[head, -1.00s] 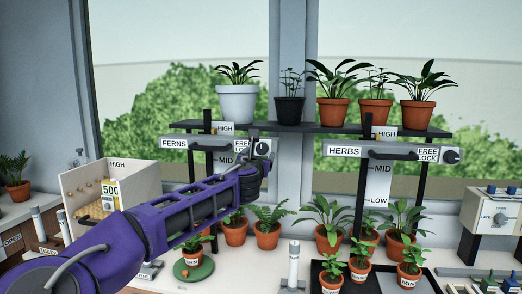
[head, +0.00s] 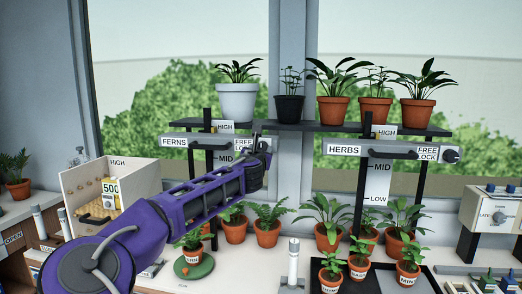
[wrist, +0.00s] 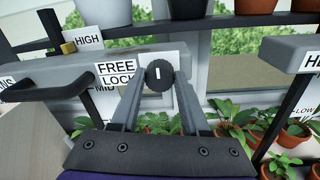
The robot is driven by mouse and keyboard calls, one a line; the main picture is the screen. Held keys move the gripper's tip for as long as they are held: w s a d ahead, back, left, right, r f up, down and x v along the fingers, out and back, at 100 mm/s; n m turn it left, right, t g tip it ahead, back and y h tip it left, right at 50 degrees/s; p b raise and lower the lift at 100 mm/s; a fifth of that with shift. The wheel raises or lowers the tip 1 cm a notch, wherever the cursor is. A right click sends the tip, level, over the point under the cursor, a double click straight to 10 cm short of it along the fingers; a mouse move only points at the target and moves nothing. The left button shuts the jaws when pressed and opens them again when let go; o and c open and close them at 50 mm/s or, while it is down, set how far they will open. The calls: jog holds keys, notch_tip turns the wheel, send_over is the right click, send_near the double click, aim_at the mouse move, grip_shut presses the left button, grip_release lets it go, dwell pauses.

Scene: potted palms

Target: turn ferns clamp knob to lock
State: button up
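The ferns clamp knob (wrist: 159,73) is a round dark knob with a white mark that stands upright. It sits at the right end of the grey FERNS clamp bar (head: 175,142), beside the FREE and LOCK labels (wrist: 115,74). FREE is above LOCK. My gripper (wrist: 161,83) is open, with its two fingertips on either side of the knob. I cannot tell whether the fingers touch it. In the head view my gripper (head: 260,147) hides the knob and part of the label.
A black handle (wrist: 45,90) juts from the clamp bar left of my gripper. The HERBS clamp (head: 345,150) is to the right. A shelf (head: 300,127) with potted plants runs above. Potted ferns (head: 268,230) stand below.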

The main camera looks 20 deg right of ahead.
grip_shut()
jog(key=shift+m+b, duration=0.3)
jog(key=m+b, duration=0.5)
jog(key=m, duration=0.4)
jog(key=m+h+b, duration=0.1)
jog(key=m+b, duration=0.4)
jog(key=m, duration=0.3)
jog(key=shift+f+m, duration=0.2)
jog(key=shift+m, duration=0.2)
